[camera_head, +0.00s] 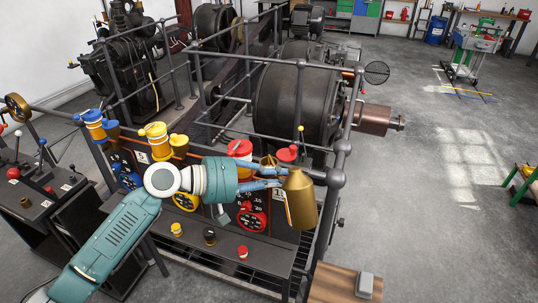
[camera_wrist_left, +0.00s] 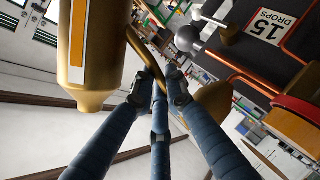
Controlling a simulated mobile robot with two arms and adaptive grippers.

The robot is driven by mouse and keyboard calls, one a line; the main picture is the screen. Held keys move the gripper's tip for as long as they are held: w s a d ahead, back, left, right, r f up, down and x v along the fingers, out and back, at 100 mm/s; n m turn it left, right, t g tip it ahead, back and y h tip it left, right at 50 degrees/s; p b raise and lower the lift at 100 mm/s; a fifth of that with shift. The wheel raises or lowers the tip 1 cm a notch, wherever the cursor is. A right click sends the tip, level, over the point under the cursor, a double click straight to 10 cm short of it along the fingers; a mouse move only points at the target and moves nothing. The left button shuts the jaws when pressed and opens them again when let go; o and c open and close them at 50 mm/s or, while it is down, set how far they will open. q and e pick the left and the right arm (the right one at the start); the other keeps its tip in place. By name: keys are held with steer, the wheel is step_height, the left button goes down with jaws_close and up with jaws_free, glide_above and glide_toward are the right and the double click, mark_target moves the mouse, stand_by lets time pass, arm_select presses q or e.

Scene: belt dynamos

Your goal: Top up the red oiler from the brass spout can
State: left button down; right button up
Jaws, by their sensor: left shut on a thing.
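The brass spout can (camera_head: 302,205) is held in front of the panel's right end, close to the railing. My left gripper (camera_head: 282,178) is shut on it from the left. In the left wrist view the fingers (camera_wrist_left: 160,90) close around its thin curved handle, beside the brass body (camera_wrist_left: 90,50). A brass cone-shaped part shows behind the fingers. The red oiler (camera_head: 240,147), with a red lid, stands on the panel just behind my gripper and is partly hidden by it. I cannot tell where the spout tip points. My right gripper is not in view.
Blue (camera_head: 93,117) and yellow (camera_head: 155,132) oilers stand left along the panel. A red dial (camera_head: 252,218) is below my gripper. Small cups (camera_head: 243,252) sit on the front ledge. Grey railings (camera_head: 338,178) and a large dark drum (camera_head: 290,100) lie behind. Open floor is right.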

arm_select(q)
steer(key=shift+r, duration=0.2)
stand_by(0.5)
steer(key=shift+r+n+p, duration=0.15)
steer(key=shift+n+p, duration=0.15)
steer(key=shift+p, duration=0.1)
stand_by(1.1)
steer(key=shift+s+d+r+n+g+h+p, duration=0.15)
steer(key=shift+r+n+g+h+p, duration=0.15)
steer(key=shift+r+n+g+p, duration=0.25)
stand_by(1.9)
steer(key=shift+f, duration=0.15)
stand_by(1.0)
